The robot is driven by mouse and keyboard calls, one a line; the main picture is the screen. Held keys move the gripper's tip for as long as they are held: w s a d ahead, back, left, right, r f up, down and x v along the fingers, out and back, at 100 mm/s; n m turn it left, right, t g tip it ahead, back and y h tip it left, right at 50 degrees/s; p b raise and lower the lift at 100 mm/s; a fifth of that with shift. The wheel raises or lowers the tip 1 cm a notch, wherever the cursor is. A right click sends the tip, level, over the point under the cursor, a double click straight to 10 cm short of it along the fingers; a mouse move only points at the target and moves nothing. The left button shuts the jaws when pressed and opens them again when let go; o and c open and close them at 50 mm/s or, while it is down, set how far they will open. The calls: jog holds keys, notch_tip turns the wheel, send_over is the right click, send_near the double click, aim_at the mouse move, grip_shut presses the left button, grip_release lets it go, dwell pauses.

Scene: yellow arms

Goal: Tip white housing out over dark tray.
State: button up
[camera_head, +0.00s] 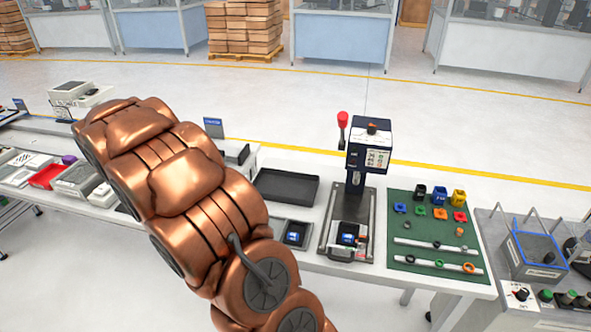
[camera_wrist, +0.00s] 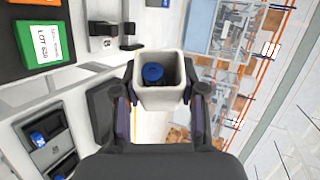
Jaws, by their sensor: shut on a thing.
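My gripper (camera_wrist: 160,82) is shut on the white housing (camera_wrist: 160,102), with one finger on each side of it in the wrist view. The housing is a square, open-topped cup, and its mouth shows to the wrist camera. A blue round part (camera_wrist: 153,73) with something dark below it sits inside. The dark tray (camera_head: 286,187) lies on the white bench in the head view, right of my copper arm, and looks empty. In the wrist view the dark tray (camera_wrist: 101,112) shows partly, left of the housing and behind my left finger. In the head view my arm hides the gripper and housing.
A press (camera_head: 368,150) with a red-knobbed lever stands right of the tray. A small fixture (camera_head: 293,234) with a blue part sits in front of the tray. A green mat (camera_head: 420,225) with several coloured parts lies farther right. Bins (camera_head: 75,178) stand on the left.

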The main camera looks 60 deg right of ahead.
jog(key=s+d+f+m+g+h, duration=0.1)
jog(key=s+d+f+m+g, duration=0.15)
jog(key=d, duration=0.45)
jog(key=s+d+f+m+g+h+p, duration=0.1)
jog(key=s+d+f+m+g, duration=0.2)
jog(key=d, duration=0.4)
jog(key=s+d+f+m+g+h, duration=0.1)
jog(key=s+d+f, duration=0.1)
jog(key=s+d, duration=0.35)
jog(key=s+d+f+m+g+y+b, duration=0.1)
jog(key=s+d+f+m+g, duration=0.1)
jog(key=s+d+f+m, duration=0.2)
jog(key=s+d+f+m+g+b, duration=0.1)
jog(key=s+d+f+m, duration=0.3)
jog(key=s, duration=0.5)
jog(key=d+f+b, duration=0.1)
jog(key=d, duration=0.1)
jog(key=shift+s+d+g+y, duration=0.3)
jog(key=shift+d+g+y, duration=0.05)
jog(key=shift+y, duration=0.05)
jog(key=r+m+t+b, duration=0.1)
jog(key=b, duration=0.5)
jog(key=shift+s+m+t, duration=0.15)
jog(key=shift+m+t, duration=0.15)
jog(key=shift+m, duration=0.05)
jog(key=shift+b, duration=0.6)
jog(key=shift+s+r+m+t+b, duration=0.1)
jog(key=shift+r+m+t+b, duration=0.2)
jog(key=shift+b, duration=0.9)
